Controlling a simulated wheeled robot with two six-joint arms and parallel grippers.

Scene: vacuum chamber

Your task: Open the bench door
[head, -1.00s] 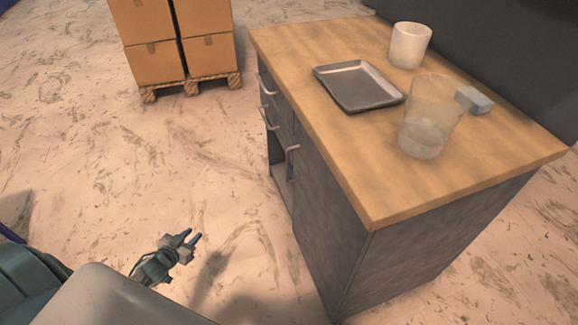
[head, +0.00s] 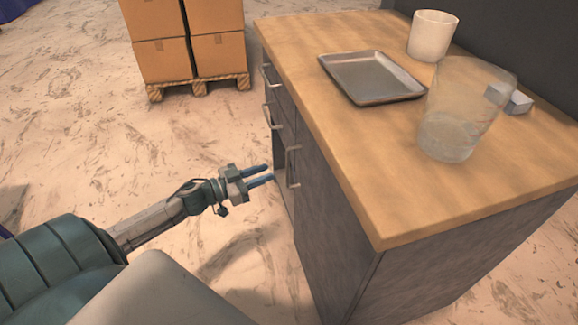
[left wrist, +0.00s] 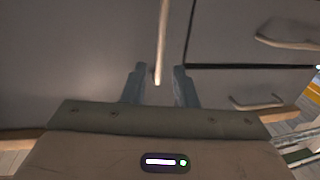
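The bench (head: 330,225) has a wooden top and a dark grey front with handles on its left side. The bench door's upright metal handle (head: 291,166) shows on that front; in the left wrist view the handle (left wrist: 163,38) runs down from the top, with its lower end between my fingers. The door panel (left wrist: 80,50) looks shut there. My left gripper (head: 269,173) points at the bench front near the handle. In the left wrist view my left gripper (left wrist: 160,80) has its fingers apart, one on each side of the handle's line; contact cannot be told. My right gripper is not in view.
Drawer handles (head: 270,115) stick out beside the door. On the benchtop are a metal tray (head: 372,78), a white cup (head: 433,36), a clear beaker (head: 455,120) and a small grey block (head: 518,102). Boxes (head: 165,60) stand on a pallet behind. The floor in front is clear.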

